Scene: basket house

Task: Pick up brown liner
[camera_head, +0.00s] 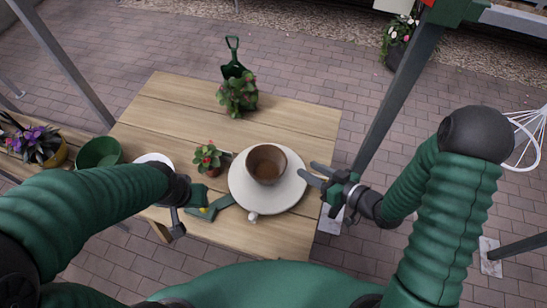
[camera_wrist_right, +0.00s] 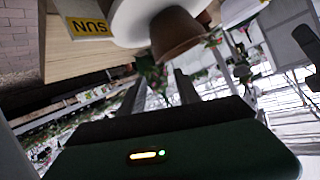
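The brown liner (camera_head: 266,180), a round brown pot with a hollow inside, stands upright on a white round plate (camera_head: 290,194) on the wooden table. In the right wrist view, the liner (camera_wrist_right: 178,38) shows at the top, tilted by the camera angle. My right gripper (camera_head: 312,174) is at the plate's right edge, with its fingers apart and pointing toward the liner; nothing is between them. Its two fingers also show in the right wrist view (camera_wrist_right: 160,92). My left gripper (camera_head: 190,214) is over the table's front left; its finger opening is unclear.
A leafy plant (camera_head: 238,95) and green shovel (camera_head: 233,68) stand at the back. A green bowl (camera_head: 98,152) is at left. The table's back right is clear.

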